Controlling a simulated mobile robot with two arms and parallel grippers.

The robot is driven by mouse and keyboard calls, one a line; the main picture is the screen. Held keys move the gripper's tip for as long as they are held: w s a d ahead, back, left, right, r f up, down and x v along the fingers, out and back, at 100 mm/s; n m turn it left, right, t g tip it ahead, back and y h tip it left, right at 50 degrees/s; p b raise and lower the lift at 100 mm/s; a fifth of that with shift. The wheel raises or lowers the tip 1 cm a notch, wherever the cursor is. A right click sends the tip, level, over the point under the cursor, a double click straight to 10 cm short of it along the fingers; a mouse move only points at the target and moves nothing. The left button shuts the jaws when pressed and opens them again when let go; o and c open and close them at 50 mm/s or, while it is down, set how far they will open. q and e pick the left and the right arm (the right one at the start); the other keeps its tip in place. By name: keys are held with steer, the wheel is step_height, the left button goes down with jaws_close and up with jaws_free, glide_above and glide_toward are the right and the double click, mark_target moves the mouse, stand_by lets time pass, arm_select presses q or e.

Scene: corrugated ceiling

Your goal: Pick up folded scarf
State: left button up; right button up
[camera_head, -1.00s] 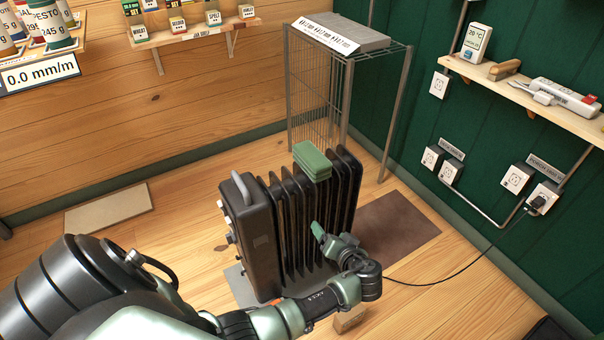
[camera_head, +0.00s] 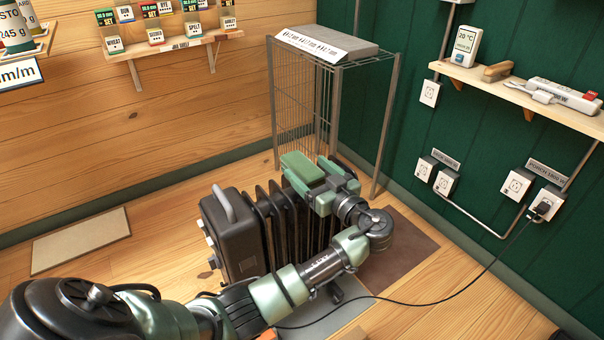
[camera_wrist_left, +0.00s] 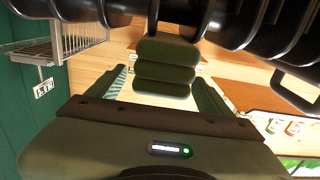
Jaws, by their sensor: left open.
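The folded scarf (camera_head: 301,168) is a green, layered bundle on top of the dark finned radiator (camera_head: 228,243), near its far end. My left gripper (camera_head: 322,182) is at the scarf's right side in the head view, with its fingers open. In the left wrist view the scarf (camera_wrist_left: 165,68) shows its stacked folds between the two green, ribbed fingers of my left gripper (camera_wrist_left: 162,92). Gaps show on both sides, so the fingers do not appear closed on it. Part of the scarf's near side is hidden by the gripper in the head view. My right gripper is not in view.
A wire rack (camera_head: 325,62) stands behind the radiator, close to the scarf. A black cord (camera_head: 465,284) runs from the wall socket across the floor. A wall shelf (camera_head: 520,95) is at the right. Open wooden floor lies left of the radiator.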

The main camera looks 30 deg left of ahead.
arm_select(q)
steer(key=shift+w+a, duration=0.15)
steer(key=shift+a, duration=0.35)
steer(key=c, duration=1.5)
steer(key=shift+c, duration=0.2)
steer(key=shift+r, duration=0.15)
